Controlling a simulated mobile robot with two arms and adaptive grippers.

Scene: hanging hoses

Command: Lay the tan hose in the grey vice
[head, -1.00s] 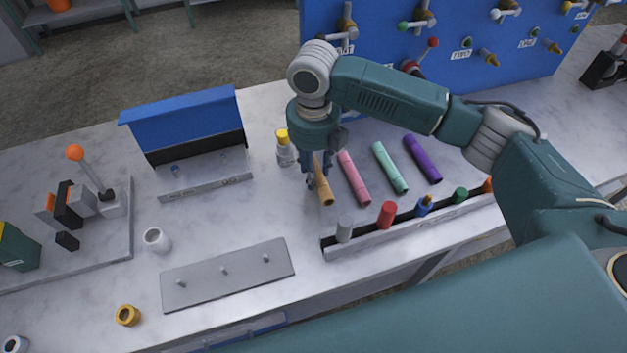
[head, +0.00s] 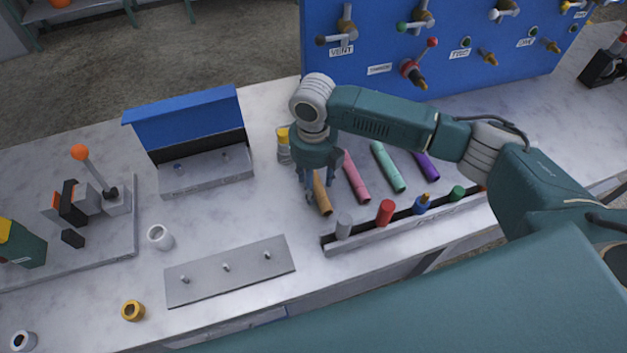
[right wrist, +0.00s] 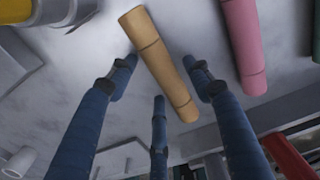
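The tan hose (head: 323,196) lies on the marble bench, leftmost in a row of coloured hoses. My right gripper (head: 310,192) points down over it, partly hiding it in the head view. In the right wrist view the tan hose (right wrist: 162,62) runs diagonally between the spread fingertips of the right gripper (right wrist: 160,84). The fingers are open, and I see none closed on the hose. A grey block fixture with a black jaw and an orange-knobbed lever (head: 92,168), likely the grey vice, stands on a plate at the left. My left gripper is not in view.
Pink (head: 355,178), green (head: 387,166) and purple (head: 427,165) hoses lie to the right. A rack of coloured plugs (head: 335,246) is in front. A yellow-capped bottle (head: 284,148) stands close behind the gripper. A pegged grey plate (head: 230,282) lies front centre; free bench lies left of the gripper.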

